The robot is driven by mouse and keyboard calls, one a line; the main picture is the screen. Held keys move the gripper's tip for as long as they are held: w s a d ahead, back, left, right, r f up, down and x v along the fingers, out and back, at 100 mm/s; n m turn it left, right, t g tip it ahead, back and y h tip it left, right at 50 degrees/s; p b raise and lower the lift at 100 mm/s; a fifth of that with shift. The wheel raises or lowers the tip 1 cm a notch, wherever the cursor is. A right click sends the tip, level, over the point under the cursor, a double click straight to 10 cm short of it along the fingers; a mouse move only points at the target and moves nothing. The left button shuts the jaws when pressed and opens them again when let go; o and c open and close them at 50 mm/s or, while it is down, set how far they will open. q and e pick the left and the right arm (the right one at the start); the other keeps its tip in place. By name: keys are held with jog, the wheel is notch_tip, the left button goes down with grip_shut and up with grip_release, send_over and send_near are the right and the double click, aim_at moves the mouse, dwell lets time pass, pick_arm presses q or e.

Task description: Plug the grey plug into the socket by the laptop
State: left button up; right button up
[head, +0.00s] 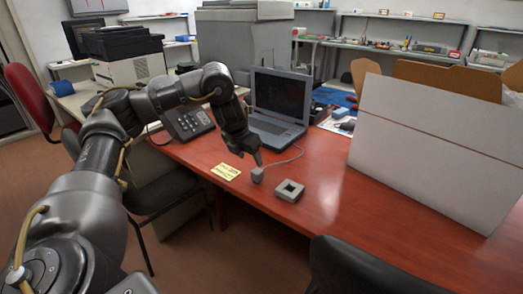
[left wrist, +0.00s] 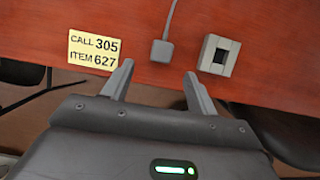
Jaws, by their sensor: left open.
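The grey plug (head: 257,175) stands on the red table with its cord running back toward the laptop (head: 279,103). It also shows in the left wrist view (left wrist: 162,51), just ahead of and between my fingertips. The socket (head: 289,191) is a light grey square block with a square recess, to the right of the plug and apart from it; it also shows in the left wrist view (left wrist: 219,55). My left gripper (head: 257,158) is open and empty, pointing down just above the plug. In the left wrist view its spread fingers (left wrist: 159,70) do not enclose the plug. My right gripper is not in view.
A yellow note (head: 226,172) reading "CALL 305 ITEM 627" lies left of the plug. A desk phone (head: 188,123) stands behind my left arm. A large white box (head: 430,145) fills the table's right side. A black chair (head: 360,268) stands at the front edge.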

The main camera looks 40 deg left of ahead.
aim_at(257, 171)
pick_arm(q)
jog(key=b+x, duration=0.1)
jog(key=x, duration=0.3)
jog(key=b+x, duration=0.1)
jog(key=x, duration=0.4)
jog(key=shift+w+d+f+b, duration=0.15)
jog(key=shift+d+b, duration=0.1)
jog(key=shift+b, duration=0.15)
jog(key=shift+w+f, duration=0.2)
jog(key=shift+f, duration=0.4)
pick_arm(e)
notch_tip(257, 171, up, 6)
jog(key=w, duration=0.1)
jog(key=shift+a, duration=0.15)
pick_arm(q)
jog(key=shift+c, duration=0.2)
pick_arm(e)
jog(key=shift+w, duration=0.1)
pick_arm(q)
jog(key=c, duration=1)
jog(key=shift+o, duration=1.3)
jog(key=shift+c, duration=1.2)
jog(key=shift+r, duration=0.1)
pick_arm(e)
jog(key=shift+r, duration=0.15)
